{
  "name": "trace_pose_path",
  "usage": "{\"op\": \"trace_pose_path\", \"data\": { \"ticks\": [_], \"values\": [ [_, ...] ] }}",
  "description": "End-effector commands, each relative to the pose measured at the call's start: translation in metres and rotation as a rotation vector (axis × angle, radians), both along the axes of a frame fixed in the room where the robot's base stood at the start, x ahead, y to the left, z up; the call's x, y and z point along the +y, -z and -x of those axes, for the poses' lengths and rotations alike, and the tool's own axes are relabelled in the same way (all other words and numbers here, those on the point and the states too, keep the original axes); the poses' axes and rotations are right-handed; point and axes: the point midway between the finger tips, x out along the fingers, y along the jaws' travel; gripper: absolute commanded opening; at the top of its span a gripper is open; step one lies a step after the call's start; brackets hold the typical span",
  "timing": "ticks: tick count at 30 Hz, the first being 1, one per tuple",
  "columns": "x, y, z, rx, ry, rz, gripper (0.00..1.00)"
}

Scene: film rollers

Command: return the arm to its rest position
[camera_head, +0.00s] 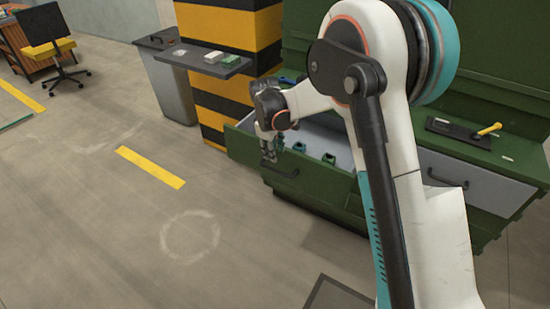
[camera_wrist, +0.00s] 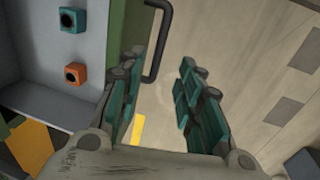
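My arm reaches out over the open green drawer (camera_head: 318,180), bent down at its far end. My gripper (camera_head: 268,158) is at the drawer's front edge, near the handle. In the wrist view my gripper (camera_wrist: 163,85) has its teal-padded fingers apart, with only floor showing between them. The drawer's black handle (camera_wrist: 165,45) shows just beyond the fingers. Inside the drawer lie a teal block-like piece (camera_wrist: 72,20) and an orange one (camera_wrist: 75,73), both apart from the fingers. Small teal pieces (camera_head: 328,158) also show in the drawer in the head view.
A striped pillar (camera_head: 230,25) with a small shelf (camera_head: 206,60) stands behind the drawer, with a grey bin (camera_head: 170,80) beside it. A green cabinet top (camera_head: 465,140) at right bears a dark tray and a yellow-handled tool (camera_head: 489,129).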

Motion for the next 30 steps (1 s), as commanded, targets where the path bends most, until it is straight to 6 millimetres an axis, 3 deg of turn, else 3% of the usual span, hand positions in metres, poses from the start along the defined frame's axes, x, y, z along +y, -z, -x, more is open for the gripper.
{"op": "trace_pose_path", "data": {
  "ticks": [6,20,25,30],
  "values": [
    [0.001,-0.013,0.002,0.000,0.000,0.000,0.33],
    [0.000,-0.014,0.003,-0.002,0.003,-0.001,0.33],
    [-0.011,-0.040,0.015,-0.026,0.045,-0.019,0.33],
    [-0.034,-0.089,0.044,-0.080,0.137,-0.059,0.33]
  ]
}}
